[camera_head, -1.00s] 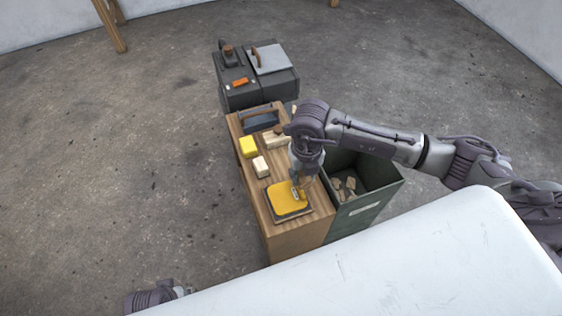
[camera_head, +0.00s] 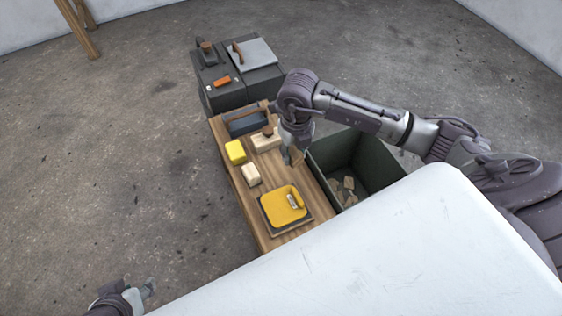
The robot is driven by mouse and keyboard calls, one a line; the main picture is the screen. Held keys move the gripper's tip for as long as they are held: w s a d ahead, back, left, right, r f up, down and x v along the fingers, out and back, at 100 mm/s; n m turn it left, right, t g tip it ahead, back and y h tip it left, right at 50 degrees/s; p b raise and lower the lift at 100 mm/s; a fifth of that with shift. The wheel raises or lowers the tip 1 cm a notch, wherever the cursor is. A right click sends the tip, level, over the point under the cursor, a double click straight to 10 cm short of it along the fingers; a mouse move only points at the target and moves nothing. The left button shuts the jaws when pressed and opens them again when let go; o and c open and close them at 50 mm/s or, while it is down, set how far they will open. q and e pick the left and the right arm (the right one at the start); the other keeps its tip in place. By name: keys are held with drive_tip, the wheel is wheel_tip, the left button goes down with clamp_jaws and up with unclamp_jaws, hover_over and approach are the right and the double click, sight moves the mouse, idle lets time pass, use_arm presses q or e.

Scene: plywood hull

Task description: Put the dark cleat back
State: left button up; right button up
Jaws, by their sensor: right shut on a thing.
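My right gripper (camera_head: 291,158) points down above the wooden bench top (camera_head: 235,170), between the wooden block with the knob and the yellow pad. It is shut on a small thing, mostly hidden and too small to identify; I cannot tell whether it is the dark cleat. I cannot make out a dark cleat elsewhere. The yellow pad (camera_head: 279,206) lies on a dark square plate near the bench's front end, with a small pale piece on it. My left gripper (camera_head: 148,288) is low at the bottom left, away from the bench; its finger opening is unclear.
On the bench are a cream block (camera_head: 251,174), a yellow block (camera_head: 235,151), a wooden block with a knob (camera_head: 265,141) and a dark handled tray (camera_head: 247,124). A dark green bin (camera_head: 378,158) with scraps stands right. Dark boxes (camera_head: 230,98) stand behind. A white surface (camera_head: 400,255) fills the front.

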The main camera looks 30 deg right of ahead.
sight(281, 167)
drive_tip(key=w+a+f, duration=0.2)
drive_tip(key=w, duration=0.1)
drive_tip(key=shift+f+b, duration=0.15)
drive_tip(key=shift+b, duration=0.2)
wheel_tip(281, 167, down, 4)
drive_tip(key=shift+r+b, duration=0.2)
drive_tip(key=shift+b, duration=0.4)
use_arm(q)
drive_tip(key=w+d+r+t+h, duration=0.1)
drive_tip(key=w+d+r+t, duration=0.2)
drive_tip(key=w+r+t, duration=0.2)
drive_tip(key=w+t, duration=0.1)
drive_tip(key=w, duration=0.2)
drive_tip(key=shift+w+d+r+h, duration=0.15)
drive_tip(key=shift+w+r+h, duration=0.15)
drive_tip(key=shift+w, duration=0.1)
use_arm(e)
drive_tip(key=shift+f, duration=0.1)
use_arm(q)
drive_tip(key=shift+w+r, duration=0.1)
use_arm(e)
drive_tip(key=shift+f, duration=0.1)
drive_tip(key=o, duration=1)
use_arm(q)
drive_tip(key=shift+w+d+r, duration=0.1)
